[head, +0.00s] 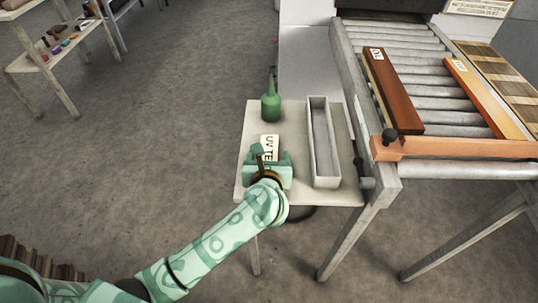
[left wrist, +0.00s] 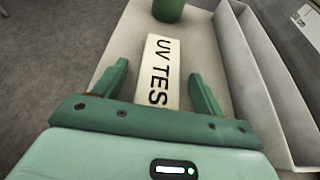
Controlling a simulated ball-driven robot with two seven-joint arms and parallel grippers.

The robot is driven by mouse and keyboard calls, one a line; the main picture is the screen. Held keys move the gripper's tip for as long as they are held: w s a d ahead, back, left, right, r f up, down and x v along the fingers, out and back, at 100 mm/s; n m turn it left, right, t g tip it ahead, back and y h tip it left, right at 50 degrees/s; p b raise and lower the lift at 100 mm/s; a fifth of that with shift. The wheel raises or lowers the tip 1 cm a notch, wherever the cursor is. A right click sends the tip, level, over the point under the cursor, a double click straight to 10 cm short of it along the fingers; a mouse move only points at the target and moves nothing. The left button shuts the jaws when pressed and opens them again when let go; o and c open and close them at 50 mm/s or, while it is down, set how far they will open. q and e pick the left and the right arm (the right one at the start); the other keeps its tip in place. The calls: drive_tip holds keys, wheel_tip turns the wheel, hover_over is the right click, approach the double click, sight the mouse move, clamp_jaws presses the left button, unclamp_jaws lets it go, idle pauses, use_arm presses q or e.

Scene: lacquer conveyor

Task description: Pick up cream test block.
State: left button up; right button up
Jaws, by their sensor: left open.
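The cream test block (head: 270,142) lies on the small side table (head: 245,185), marked with black letters. In the left wrist view the block (left wrist: 160,60) reads "UV TES", and its near end is hidden behind the gripper body. My left gripper (head: 268,155) is over the near end of the block. In the left wrist view its open fingers (left wrist: 158,80) stand on either side of the block, with a gap on each side. I cannot tell the height of the fingertips above the table. My right gripper is not in view.
A green bottle (head: 270,104) stands behind the block. A long grey open tray (head: 322,178) is on the table's right side. The roller conveyor (head: 430,103), with wooden boards, is farther right. A shelf table (head: 50,62) with small items stands at the far left.

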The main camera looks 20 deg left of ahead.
use_arm(q)
drive_tip(key=c, duration=1.1)
drive_tip(key=shift+r, duration=0.1)
